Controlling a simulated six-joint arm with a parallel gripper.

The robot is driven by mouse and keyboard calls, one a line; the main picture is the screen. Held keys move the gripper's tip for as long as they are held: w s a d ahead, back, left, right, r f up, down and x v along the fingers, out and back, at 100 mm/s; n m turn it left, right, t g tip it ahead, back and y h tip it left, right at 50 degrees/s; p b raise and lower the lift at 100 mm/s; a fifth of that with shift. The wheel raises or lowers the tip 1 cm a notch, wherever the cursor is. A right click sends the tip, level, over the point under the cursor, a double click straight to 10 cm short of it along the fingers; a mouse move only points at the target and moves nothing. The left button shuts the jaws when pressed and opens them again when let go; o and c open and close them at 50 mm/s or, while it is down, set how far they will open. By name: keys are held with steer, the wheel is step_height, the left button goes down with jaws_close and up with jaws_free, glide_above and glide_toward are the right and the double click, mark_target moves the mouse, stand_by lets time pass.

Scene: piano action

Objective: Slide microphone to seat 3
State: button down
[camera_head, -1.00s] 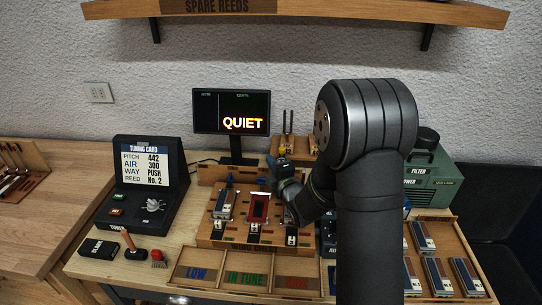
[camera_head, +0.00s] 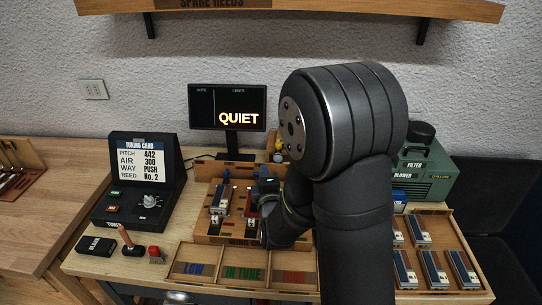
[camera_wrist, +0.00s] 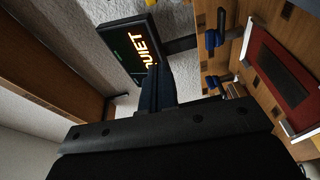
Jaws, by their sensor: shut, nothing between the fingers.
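The wooden tuning bench (camera_head: 205,238) has several places in a row, with a metal reed plate (camera_head: 219,200) at the left and a red-faced plate (camera_head: 251,205) in the middle. My gripper (camera_head: 266,184) is over the bench's right part, its fingers partly hidden by my arm. In the wrist view the gripper (camera_wrist: 155,88) is shut and empty, pointing toward the screen. Small blue parts (camera_wrist: 212,40) stand along the bench beside the fingers, and the red-faced plate (camera_wrist: 280,75) lies at the right. I cannot tell which part is the microphone. My arm hides the bench's right end.
The screen (camera_head: 228,98) reads QUIET behind the bench. The tuning card box (camera_head: 140,180) stands left. A tray marked LOW and IN TUNE (camera_head: 232,283) lies in front. A tray of reed plates (camera_head: 450,235) and a green blower (camera_head: 425,178) are right. A shelf (camera_head: 350,8) hangs above.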

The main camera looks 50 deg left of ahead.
mark_target(278, 155)
steer(key=x, duration=0.9)
steer(key=w, duration=0.4)
steer(key=shift+w+d+f, duration=0.1)
steer(key=shift+d, duration=0.15)
steer(key=shift+w+d, duration=0.1)
steer(key=shift+w+d, duration=1.75)
steer(key=shift+w, duration=0.05)
